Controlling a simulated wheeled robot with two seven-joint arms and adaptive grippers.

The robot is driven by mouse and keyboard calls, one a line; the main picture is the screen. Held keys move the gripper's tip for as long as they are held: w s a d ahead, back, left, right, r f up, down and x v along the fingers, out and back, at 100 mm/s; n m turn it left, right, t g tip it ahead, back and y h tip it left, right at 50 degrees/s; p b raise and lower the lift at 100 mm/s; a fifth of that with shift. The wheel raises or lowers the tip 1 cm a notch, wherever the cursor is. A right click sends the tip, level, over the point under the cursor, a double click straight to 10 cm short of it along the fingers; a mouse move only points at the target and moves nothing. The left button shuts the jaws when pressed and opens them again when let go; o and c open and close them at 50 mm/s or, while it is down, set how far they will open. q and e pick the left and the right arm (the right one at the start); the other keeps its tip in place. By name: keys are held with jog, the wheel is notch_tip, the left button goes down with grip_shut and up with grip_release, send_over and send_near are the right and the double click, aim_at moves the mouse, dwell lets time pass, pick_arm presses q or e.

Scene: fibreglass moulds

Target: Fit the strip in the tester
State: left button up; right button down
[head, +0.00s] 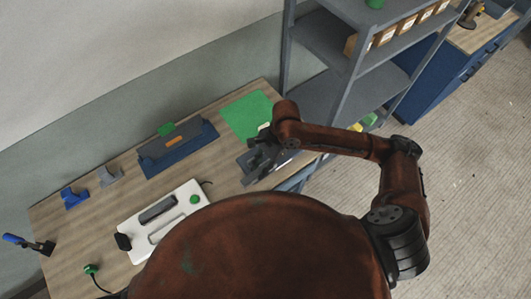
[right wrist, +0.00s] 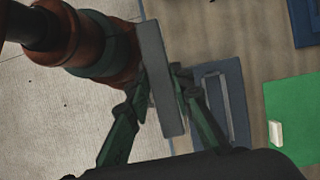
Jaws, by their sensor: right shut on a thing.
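My right gripper (head: 262,158) is at the right end of the table. In the right wrist view its two fingers (right wrist: 160,90) are closed on a flat grey strip (right wrist: 161,75). The strip is held clear above a dark blue-grey holder (right wrist: 238,82) with a long slot, at the table's edge. A white device (head: 187,190) with a dark long recess and a green button lies front left of the gripper. It looks like the tester, and its recess holds no grey strip that I can see. My left gripper is not in view.
A green mat (head: 240,122) with a small white block (right wrist: 276,133) lies behind the gripper. A grey shelf (head: 325,40) rises at the right.

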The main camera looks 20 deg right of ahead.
jog(key=shift+w, duration=0.2)
jog(key=w+d+f, duration=0.1)
jog(key=w+f, duration=0.1)
jog(key=w, duration=0.1)
jog(key=w+d+f+p, duration=0.1)
jog(key=w+d+f, duration=0.1)
jog(key=w+f, duration=0.1)
jog(key=w+d+f, duration=0.2)
jog(key=w+f, duration=0.1)
jog(key=w, duration=0.2)
jog(key=shift+d+f, duration=0.1)
jog(key=shift+f, duration=0.05)
jog(key=shift+w+d+f, duration=0.2)
jog(key=shift+w+f, duration=0.15)
jog(key=shift+f, duration=0.1)
jog(key=shift+w+d+f+p, duration=0.15)
jog(key=shift+f+p, duration=0.15)
jog(key=shift+f, duration=0.6)
jog(key=shift+w+a+f+p, duration=0.1)
jog(key=shift+f+p, duration=0.15)
jog(key=shift+f, duration=0.65)
jog(key=c, duration=1.7)
grip_release()
jog(key=shift+d+f, duration=0.1)
